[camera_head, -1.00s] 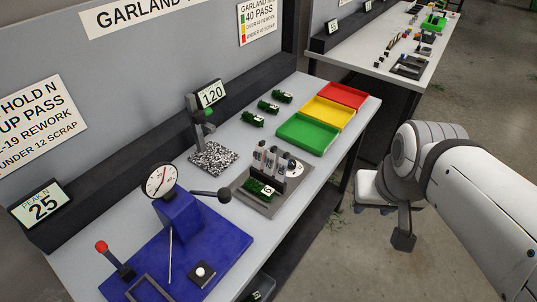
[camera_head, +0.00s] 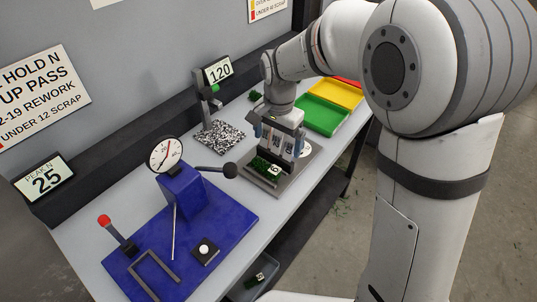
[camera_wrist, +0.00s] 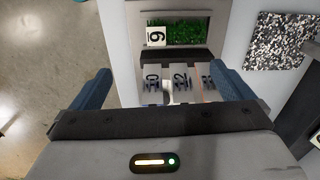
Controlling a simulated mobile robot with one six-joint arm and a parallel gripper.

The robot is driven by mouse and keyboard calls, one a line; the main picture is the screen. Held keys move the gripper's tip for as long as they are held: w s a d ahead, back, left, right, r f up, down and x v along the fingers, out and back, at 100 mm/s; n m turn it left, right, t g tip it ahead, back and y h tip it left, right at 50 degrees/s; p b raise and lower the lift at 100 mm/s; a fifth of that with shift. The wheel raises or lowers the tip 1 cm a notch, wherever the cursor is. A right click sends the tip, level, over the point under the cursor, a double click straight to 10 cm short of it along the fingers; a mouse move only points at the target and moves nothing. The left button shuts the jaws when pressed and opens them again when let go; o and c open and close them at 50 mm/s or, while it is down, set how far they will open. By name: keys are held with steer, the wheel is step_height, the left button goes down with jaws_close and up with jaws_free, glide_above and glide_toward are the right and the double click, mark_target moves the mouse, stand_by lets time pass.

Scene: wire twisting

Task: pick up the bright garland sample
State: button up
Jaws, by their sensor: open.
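A bright green garland sample (camera_head: 266,168) with a white number tag lies at the front of a grey fixture plate (camera_head: 289,180). It also shows at the top of the wrist view (camera_wrist: 190,33), with the tag at its left end. My gripper (camera_head: 279,143) is over the plate, just behind this sample in the head view. In the wrist view its two blue fingers (camera_wrist: 162,88) are wide apart, with several numbered holders between them and nothing gripped. Another, darker garland piece (camera_head: 255,96) lies farther back on the table, partly hidden by my arm.
A speckled block with a stand (camera_head: 219,137) is left of the plate. A blue press base (camera_head: 225,225) with a dial and lever fills the near table. Green (camera_head: 322,115) and yellow (camera_head: 338,93) trays are behind. A tagged piece (camera_head: 255,280) lies in a bin below.

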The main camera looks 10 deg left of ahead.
mark_target(265, 164)
steer(key=shift+m, duration=0.3)
steer(key=a+f, duration=0.3)
steer(key=shift+w+a+f, duration=0.15)
steer(key=shift+w+a, duration=0.1)
steer(key=shift+w, duration=0.15)
steer(key=f, duration=0.2)
steer(key=f+p, duration=0.1)
steer(key=f, duration=0.4)
steer(key=shift+s+f+p, duration=0.2)
steer(key=shift+s+p, duration=0.05)
steer(key=shift+p, duration=0.15)
steer(key=shift+c, duration=0.4)
steer(key=c, duration=0.6)
